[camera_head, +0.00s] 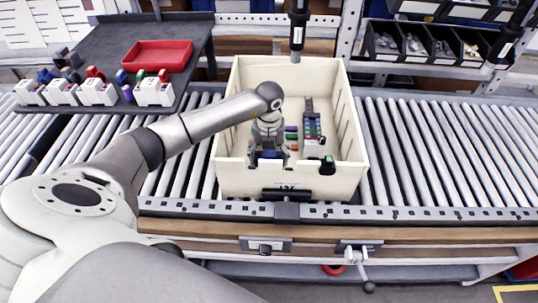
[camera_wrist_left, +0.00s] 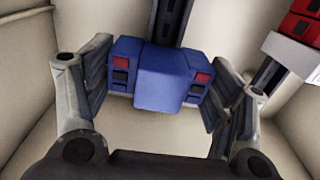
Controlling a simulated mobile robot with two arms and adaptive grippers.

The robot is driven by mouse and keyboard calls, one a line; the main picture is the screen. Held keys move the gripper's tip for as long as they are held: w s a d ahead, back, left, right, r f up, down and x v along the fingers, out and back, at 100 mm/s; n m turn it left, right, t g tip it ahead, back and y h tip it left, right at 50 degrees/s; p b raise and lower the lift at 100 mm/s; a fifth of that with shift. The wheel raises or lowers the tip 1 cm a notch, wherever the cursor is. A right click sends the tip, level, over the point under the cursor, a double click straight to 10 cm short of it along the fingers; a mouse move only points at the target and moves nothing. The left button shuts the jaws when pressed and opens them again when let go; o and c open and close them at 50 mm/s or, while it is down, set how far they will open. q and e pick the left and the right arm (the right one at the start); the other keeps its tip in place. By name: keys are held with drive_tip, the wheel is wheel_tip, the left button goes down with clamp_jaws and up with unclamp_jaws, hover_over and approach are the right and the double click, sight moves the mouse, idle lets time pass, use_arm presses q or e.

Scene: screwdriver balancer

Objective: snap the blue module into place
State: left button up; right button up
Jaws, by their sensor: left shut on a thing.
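The blue module (camera_wrist_left: 165,75) sits between the fingers of my left gripper (camera_wrist_left: 160,95) in the left wrist view, with small red squares on both sides. A dark rail (camera_wrist_left: 170,18) runs up behind its top edge; I cannot tell whether the module is seated on it. In the head view, my left gripper (camera_head: 270,152) reaches down into the cream bin (camera_head: 350,135), and the blue module (camera_head: 264,158) shows partly beneath it. My left gripper is shut on the module. My right gripper is not in view.
Another rail (camera_head: 309,104) with coloured modules stands to the right inside the bin; a red module (camera_wrist_left: 298,28) shows close by. The bin walls are near. A dark table (camera_head: 115,45) holds a red tray (camera_head: 158,55) and several modules. A tool (camera_head: 298,30) hangs above the bin.

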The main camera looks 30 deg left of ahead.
use_arm(q)
drive_tip(key=shift+f, duration=0.3)
idle(0.4)
drive_tip(key=o, duration=1.2)
drive_tip(key=shift+c, duration=0.2)
wheel_tip(320, 180, up, 12)
drive_tip(key=shift+r, duration=0.1)
